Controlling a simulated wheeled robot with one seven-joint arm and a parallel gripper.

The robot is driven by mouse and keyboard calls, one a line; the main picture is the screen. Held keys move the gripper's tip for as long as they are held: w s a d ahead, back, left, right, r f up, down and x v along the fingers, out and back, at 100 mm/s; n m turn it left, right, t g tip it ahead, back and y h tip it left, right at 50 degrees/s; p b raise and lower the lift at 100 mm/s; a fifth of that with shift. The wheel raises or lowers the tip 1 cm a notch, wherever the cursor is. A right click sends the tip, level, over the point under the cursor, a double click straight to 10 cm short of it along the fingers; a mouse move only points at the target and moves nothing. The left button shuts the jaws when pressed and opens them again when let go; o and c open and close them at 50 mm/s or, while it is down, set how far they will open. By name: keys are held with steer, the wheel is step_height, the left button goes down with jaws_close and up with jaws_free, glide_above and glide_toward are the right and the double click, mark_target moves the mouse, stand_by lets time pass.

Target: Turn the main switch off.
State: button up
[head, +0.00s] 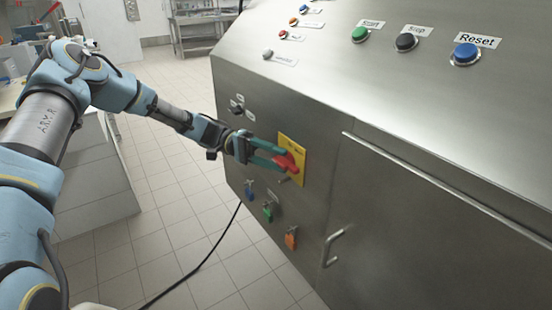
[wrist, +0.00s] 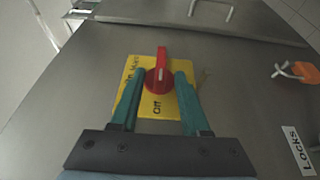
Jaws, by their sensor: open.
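The main switch is a red rotary knob (head: 292,160) on a yellow plate (head: 299,145) on the front of the steel machine. In the wrist view the knob (wrist: 158,80) has its bar pointing up, away from the word "Off" on the lower part of the plate (wrist: 156,107). Other lettering on the plate's left side is partly hidden by a finger. My gripper (head: 280,156) is open at the plate, its teal fingers one on each side of the knob. In the wrist view I cannot tell whether the fingers of my gripper (wrist: 155,76) touch the knob.
Blue, green and orange padlocks (head: 291,238) hang below the switch. A black selector (head: 237,107) sits to its left. A door handle (head: 332,246) sticks out at lower right. Push buttons, including a blue Reset button (head: 466,54), are on the sloped top. A black cable (head: 205,262) crosses the floor.

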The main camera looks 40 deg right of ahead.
steer(key=b+v, duration=0.2)
steer(key=v, duration=0.8)
steer(key=shift+w+a+b, duration=0.15)
steer(key=shift+w+b, duration=0.15)
steer(key=shift+w, duration=0.1)
